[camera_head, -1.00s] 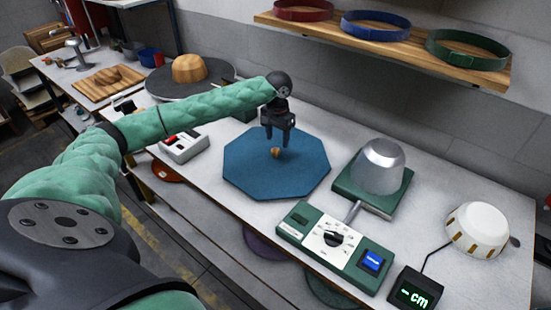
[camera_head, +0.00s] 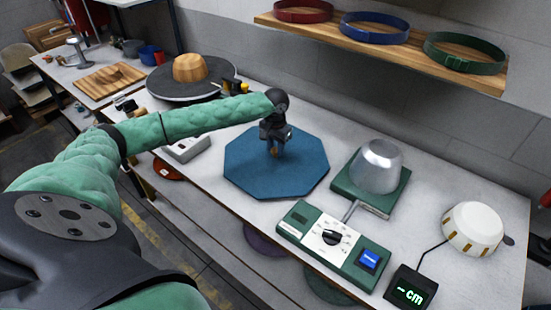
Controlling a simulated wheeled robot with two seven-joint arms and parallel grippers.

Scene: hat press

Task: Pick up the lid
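The lid (camera_head: 290,174) is a flat blue octagon with a small wooden knob (camera_head: 274,153) near its far middle. It lies level at the worktable's surface. My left gripper (camera_head: 273,150) points down at the knob, its fingertips right at it and partly covering it. The fingers are seen nearly edge-on, so I cannot tell whether they are closed on the knob. My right gripper is not in view.
A silver dome on a green base (camera_head: 376,167) stands right of the lid. A green control box (camera_head: 334,240), a small display (camera_head: 410,289) and a white cap-like device (camera_head: 473,229) are nearer right. A wooden hat block (camera_head: 190,68) sits behind left. A shelf (camera_head: 390,47) holds hat bands.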

